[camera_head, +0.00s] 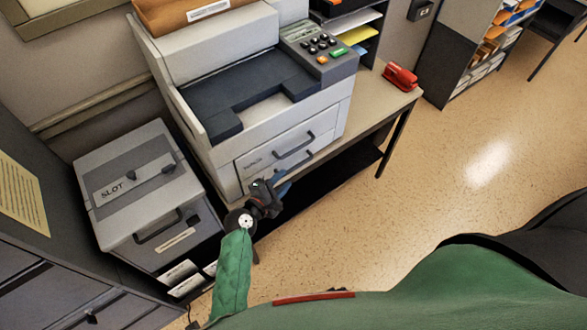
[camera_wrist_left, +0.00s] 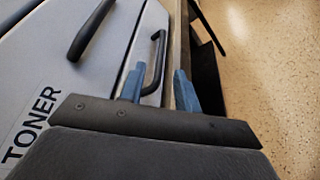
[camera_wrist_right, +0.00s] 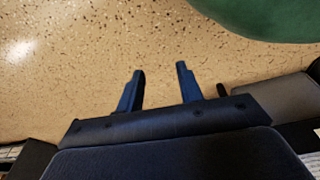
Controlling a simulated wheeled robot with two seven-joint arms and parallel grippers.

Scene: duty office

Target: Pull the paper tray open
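The grey copier (camera_head: 225,140) stands on a table, with a front door marked TONER (camera_wrist_left: 35,120) and a dark door handle (camera_head: 294,146). Below the door is a narrow drawer front, apparently the paper tray (camera_head: 318,154), looking closed. Its dark handle (camera_wrist_left: 157,58) shows in the left wrist view. My left gripper (camera_head: 281,184) is open at the copier's lower front; its fingers (camera_wrist_left: 158,84) are on either side of the near end of that lower handle in the picture. Contact cannot be told. My right gripper (camera_wrist_right: 160,80) is open and empty over the floor.
A grey box marked SLOT (camera_head: 135,185) stands left of the copier, with dark cabinets (camera_head: 60,255) nearer. A red stapler (camera_head: 400,77) lies on the table (camera_head: 378,100) at right. The speckled floor (camera_head: 440,170) is clear at right.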

